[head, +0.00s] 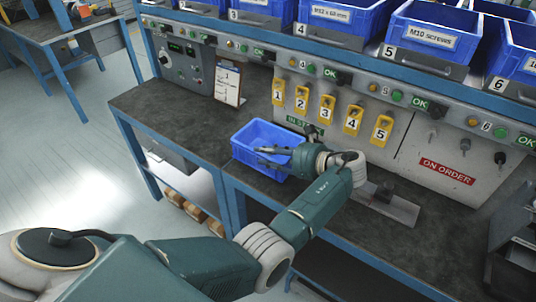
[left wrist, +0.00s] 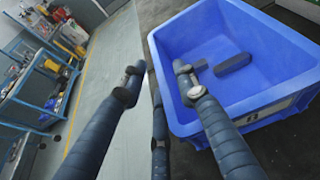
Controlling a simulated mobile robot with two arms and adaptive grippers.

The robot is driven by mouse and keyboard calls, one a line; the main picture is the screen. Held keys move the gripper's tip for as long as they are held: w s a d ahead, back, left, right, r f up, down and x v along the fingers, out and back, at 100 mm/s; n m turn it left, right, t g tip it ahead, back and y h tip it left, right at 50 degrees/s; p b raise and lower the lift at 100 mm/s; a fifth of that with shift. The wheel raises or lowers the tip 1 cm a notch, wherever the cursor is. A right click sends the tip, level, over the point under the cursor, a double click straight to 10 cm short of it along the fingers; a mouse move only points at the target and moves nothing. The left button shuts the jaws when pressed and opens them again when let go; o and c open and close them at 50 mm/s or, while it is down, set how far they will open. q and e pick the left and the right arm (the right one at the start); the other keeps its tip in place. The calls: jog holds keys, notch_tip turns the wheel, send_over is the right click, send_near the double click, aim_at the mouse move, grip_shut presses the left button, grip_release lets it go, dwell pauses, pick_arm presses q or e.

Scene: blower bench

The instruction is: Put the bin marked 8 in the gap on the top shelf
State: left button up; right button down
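A blue open bin (head: 262,136) stands on the dark bench top, left of centre; no number is readable on it. In the left wrist view the same bin (left wrist: 285,60) shows part of a pale label on its near side and a small dark bar inside. My right gripper is out of view. The gap on the top shelf is not visible.
Blue bins, including M10 screws (head: 430,35), line the shelf (head: 340,55) above the bench, with number plates 3 to 6 readable. A metal plate (head: 385,205) lies right of my gripper.

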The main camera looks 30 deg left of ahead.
pick_arm(q)
jog(key=b+x, duration=0.2)
jog(key=x, duration=0.2)
jog(key=shift+a+f, duration=0.15)
jog(key=shift+a, duration=0.15)
jog(key=shift+c, duration=0.2)
grip_shut()
jog(key=shift+r, duration=0.25)
